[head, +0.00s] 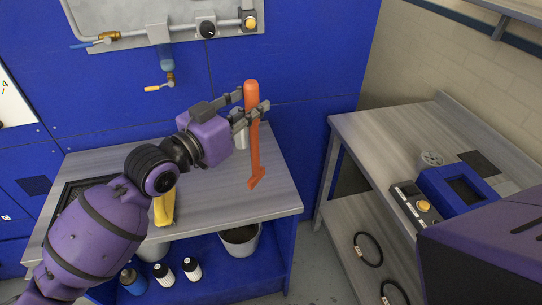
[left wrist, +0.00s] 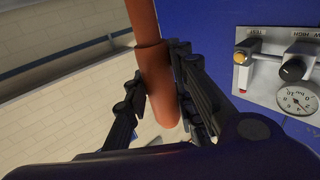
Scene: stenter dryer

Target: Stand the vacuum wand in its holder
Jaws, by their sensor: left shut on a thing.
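The orange vacuum wand (head: 254,150) is nearly upright in the head view, with its flat angled nozzle at the bottom. My left gripper (head: 252,106) is shut on it near its upper end. The nozzle shows in front of the right part of the grey bench top (head: 205,190); I cannot tell whether it touches. In the left wrist view the wand (left wrist: 153,65) passes between the fingers (left wrist: 160,85). A pale upright cylinder (head: 240,139) is partly hidden behind my gripper; I cannot tell whether it is the holder. My right gripper is out of view.
A yellow object (head: 164,207) lies on the bench. A grey bucket (head: 241,243) and several bottles (head: 165,274) stand on the blue shelf below. A second table (head: 385,135) at right carries a blue device (head: 455,190). A pipe panel (head: 150,20) is on the blue wall.

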